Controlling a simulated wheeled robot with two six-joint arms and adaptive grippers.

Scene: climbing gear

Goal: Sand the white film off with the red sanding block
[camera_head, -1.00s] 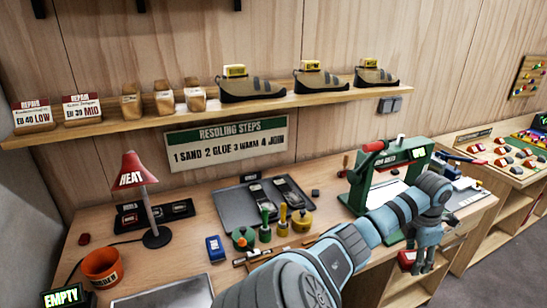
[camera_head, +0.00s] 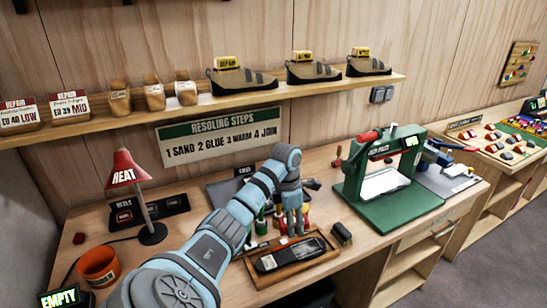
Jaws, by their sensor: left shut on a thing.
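My left gripper (camera_head: 292,222) points down above the far edge of a small wooden tray (camera_head: 300,271). It is shut on what looks like the red sanding block. Only a little red shows around the fingers, so its exact pose is hard to tell. A dark shoe sole (camera_head: 291,252) lies in the tray, just in front of and below the gripper. A pale patch (camera_head: 267,262) shows at its left end; whether this is the white film is too small to tell. My right gripper is not in view.
A dark block (camera_head: 342,233) stands right of the tray. A green press (camera_head: 390,190) stands further right. Bottles behind my gripper are partly hidden by it. A red lamp (camera_head: 125,172) and an orange cup (camera_head: 98,266) stand at the left. Shoes line the shelf above.

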